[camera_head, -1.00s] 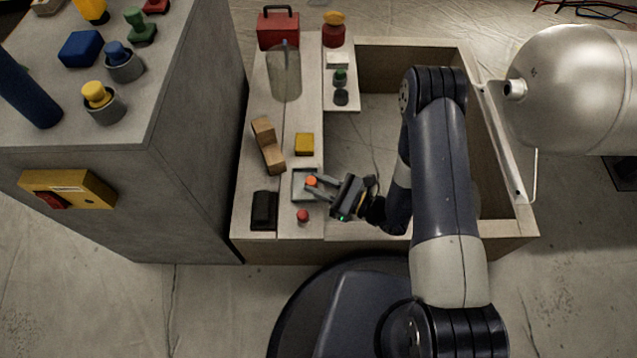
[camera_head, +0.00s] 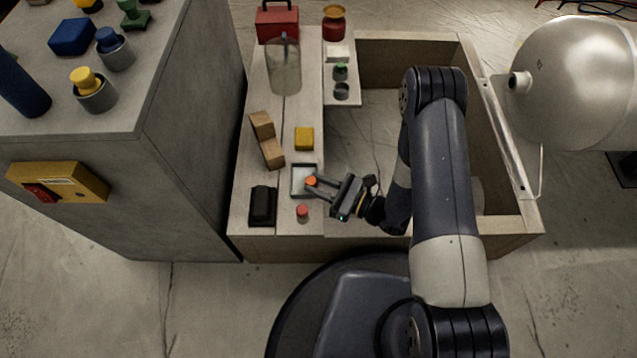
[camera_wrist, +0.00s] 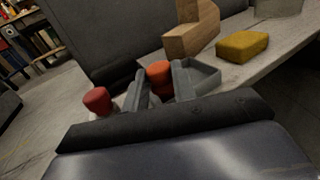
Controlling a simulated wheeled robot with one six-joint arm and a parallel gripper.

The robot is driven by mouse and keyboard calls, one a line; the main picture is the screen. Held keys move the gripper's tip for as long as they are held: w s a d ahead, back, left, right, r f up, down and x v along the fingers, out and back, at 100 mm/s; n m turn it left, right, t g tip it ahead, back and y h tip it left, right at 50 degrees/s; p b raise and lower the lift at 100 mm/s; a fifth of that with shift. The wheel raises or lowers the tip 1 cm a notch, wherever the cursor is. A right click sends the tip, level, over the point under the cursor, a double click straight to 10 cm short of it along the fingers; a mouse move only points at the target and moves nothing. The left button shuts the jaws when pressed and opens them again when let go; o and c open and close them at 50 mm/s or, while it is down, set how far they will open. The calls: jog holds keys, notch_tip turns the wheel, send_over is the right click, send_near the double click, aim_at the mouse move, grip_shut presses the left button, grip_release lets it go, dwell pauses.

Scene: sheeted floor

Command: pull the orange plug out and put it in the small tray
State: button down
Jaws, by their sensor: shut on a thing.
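The orange plug (camera_head: 311,181) is between the fingertips of my gripper (camera_head: 313,184), which is shut on it. In the wrist view the orange plug (camera_wrist: 160,77) shows its rounded top between the two grey fingers (camera_wrist: 160,84). The small tray (camera_head: 304,168) is a shallow grey square on the wooden bench top. The plug is at or over the tray's right part in the head view. In the wrist view the tray (camera_wrist: 205,76) is just behind and right of the plug. I cannot tell whether the plug touches the tray floor.
A red-capped piece (camera_head: 302,212) stands just in front of the tray. A black block (camera_head: 262,205) lies to its left, a yellow block (camera_head: 304,138) and wooden blocks (camera_head: 267,140) behind. A clear cylinder (camera_head: 284,66) stands further back. A grey cabinet (camera_head: 190,150) rises at left.

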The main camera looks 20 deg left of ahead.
jog(key=shift+f, duration=0.3)
jog(key=c, duration=1.1)
grip_release()
jog(key=shift+d, duration=0.1)
jog(key=d+p, duration=0.1)
jog(key=d, duration=0.2)
jog(key=s+d+p, duration=0.1)
jog(key=d, duration=0.6)
jog(key=shift+s+d+p, duration=0.25)
jog(key=shift+s+p, duration=0.05)
jog(key=shift+p, duration=0.1)
jog(key=shift+a, duration=0.1)
jog(key=shift+w+a+b, duration=0.25)
jog(key=shift+a+b, duration=0.3)
jog(key=shift+a, duration=1.2)
jog(key=shift+w+a+b, duration=0.3)
jog(key=shift+a+b, duration=0.2)
jog(key=shift+a, duration=1.3)
jog(key=shift+w+a+b, duration=0.25)
jog(key=shift+a+b, duration=0.3)
jog(key=shift+a, duration=1.2)
jog(key=shift+d, duration=0.1)
